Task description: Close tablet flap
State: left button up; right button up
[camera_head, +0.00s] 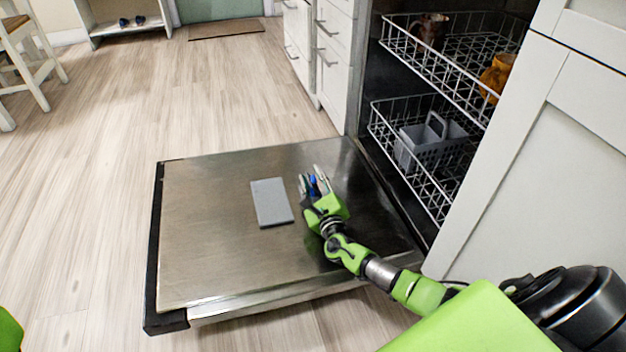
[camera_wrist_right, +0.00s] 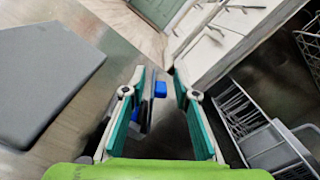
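A flat grey rectangular panel (camera_head: 272,202) lies on the inner face of the lowered dishwasher door (camera_head: 210,240). It fills the left side of the right wrist view (camera_wrist_right: 45,85). I cannot tell whether it is the tablet flap. My right gripper (camera_head: 315,182) is low over the door, just right of the panel and apart from it. Its fingers stand apart in the wrist view (camera_wrist_right: 160,75). A small blue block (camera_wrist_right: 160,89) shows between the fingertips; I cannot tell whether a finger touches it. The gripper hides the door surface under it. My left gripper is out of view.
The dishwasher's upper rack (camera_head: 455,65) and lower rack (camera_head: 385,128) stand right of the door. The lower one holds a grey cutlery basket (camera_head: 432,148). White drawers (camera_head: 325,55) stand behind the door and a white cabinet panel (camera_head: 540,160) at right.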

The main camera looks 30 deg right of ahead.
jog(key=v, duration=1.2)
jog(key=shift+f, duration=0.1)
